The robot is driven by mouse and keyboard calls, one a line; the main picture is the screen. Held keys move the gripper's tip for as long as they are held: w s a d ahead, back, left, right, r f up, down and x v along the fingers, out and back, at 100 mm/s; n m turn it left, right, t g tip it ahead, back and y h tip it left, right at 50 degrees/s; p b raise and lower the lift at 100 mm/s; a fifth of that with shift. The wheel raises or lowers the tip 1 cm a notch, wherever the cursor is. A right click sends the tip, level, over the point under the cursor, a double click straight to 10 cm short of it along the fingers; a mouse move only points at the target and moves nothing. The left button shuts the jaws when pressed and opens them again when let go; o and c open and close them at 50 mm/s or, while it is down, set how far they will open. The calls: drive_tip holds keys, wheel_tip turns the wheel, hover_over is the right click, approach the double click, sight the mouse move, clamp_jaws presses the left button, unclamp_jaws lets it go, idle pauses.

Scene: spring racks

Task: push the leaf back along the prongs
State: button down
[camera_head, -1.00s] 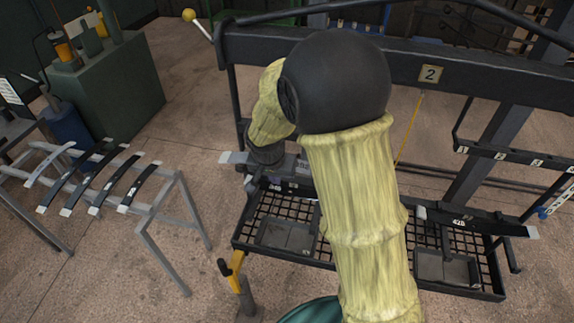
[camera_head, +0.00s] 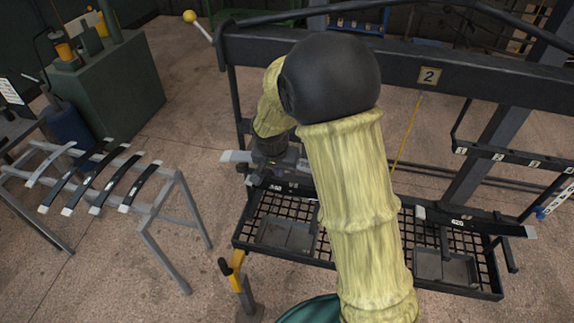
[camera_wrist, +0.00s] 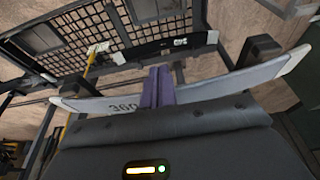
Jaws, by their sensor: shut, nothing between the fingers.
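A grey leaf marked 360 (camera_wrist: 215,92) with pale ends spans the wrist view, lying across two dark prongs (camera_wrist: 261,50). In the head view the leaf's pale left end (camera_head: 238,156) shows beside my wrist; my arm covers much of the rest. My gripper (camera_wrist: 158,76) is shut and empty, its purple fingers crossing the middle of the leaf in the wrist view. I cannot tell whether they touch it. The gripper's fingers are hard to make out in the head view.
A dark leaf (camera_head: 485,227) sits on the right of the rack, above a mesh tray (camera_head: 330,252). A dark beam with a 2 plate (camera_head: 429,75) crosses behind. A grey stand with several leaves (camera_head: 165,215) is at left, with open floor between.

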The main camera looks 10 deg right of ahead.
drive_tip(key=w+d+p, duration=0.3)
drive_tip(key=w, duration=0.7)
drive_tip(key=shift+d, duration=0.35)
idle(2.1)
drive_tip(key=shift+s+a+b, duration=0.35)
drive_tip(key=shift+s+b, duration=0.1)
drive_tip(key=shift+s, duration=0.5)
drive_tip(key=shift+s+a+b, duration=0.35)
drive_tip(key=shift+s+b, duration=0.15)
drive_tip(key=shift+s, duration=0.4)
drive_tip(key=shift+s+a+b, duration=0.35)
drive_tip(key=shift+s+b, duration=0.1)
drive_tip(key=shift+s, duration=0.5)
